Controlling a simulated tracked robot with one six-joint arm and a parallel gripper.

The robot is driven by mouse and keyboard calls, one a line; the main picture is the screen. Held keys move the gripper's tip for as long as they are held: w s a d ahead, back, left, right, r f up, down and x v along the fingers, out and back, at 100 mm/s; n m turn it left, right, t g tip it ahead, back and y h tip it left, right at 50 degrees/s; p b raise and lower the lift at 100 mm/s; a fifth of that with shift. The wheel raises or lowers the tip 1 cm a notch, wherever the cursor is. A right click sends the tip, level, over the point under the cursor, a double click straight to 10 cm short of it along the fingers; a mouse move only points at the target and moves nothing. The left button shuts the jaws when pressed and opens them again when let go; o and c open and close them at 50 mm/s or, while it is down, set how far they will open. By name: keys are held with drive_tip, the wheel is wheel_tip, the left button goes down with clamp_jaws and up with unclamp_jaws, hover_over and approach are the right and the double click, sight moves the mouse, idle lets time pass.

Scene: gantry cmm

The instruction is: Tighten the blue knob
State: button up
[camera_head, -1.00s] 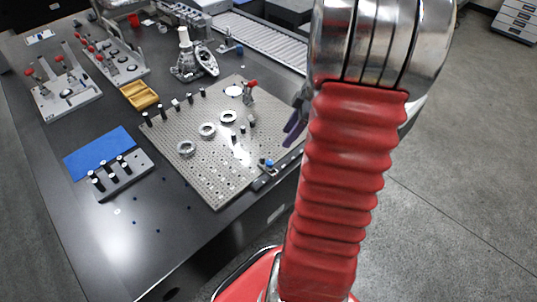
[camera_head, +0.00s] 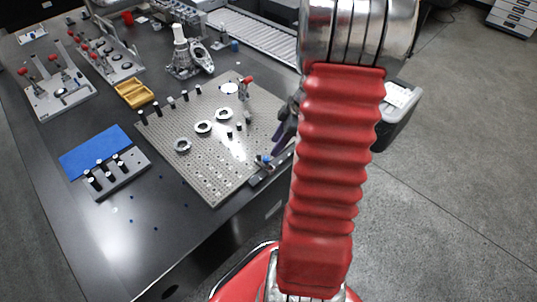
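The small blue knob (camera_head: 264,159) is at the near right corner of the perforated metal plate (camera_head: 205,185), on a small dark fixture at the table edge. My gripper (camera_head: 279,140) shows only in part, as dark purplish fingers beside my red-sleeved arm. Its fingers point down and sit above and slightly right of the knob in the picture, close to it. No contact can be made out. My arm hides the rest of the gripper, so whether it is open or shut does not show.
Several rings and dark posts stand on the plate, with a red-tipped clamp (camera_head: 245,82) at its far side. A blue mat (camera_head: 90,150), a post block (camera_head: 125,180) and a yellow tray (camera_head: 134,93) lie left. A dark box (camera_head: 398,115) stands right of my arm.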

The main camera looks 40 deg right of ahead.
sight(266, 158)
drive_tip(key=x, duration=0.7)
drive_tip(key=shift+c, duration=0.6)
clamp_jaws()
drive_tip(key=shift+a, duration=0.1)
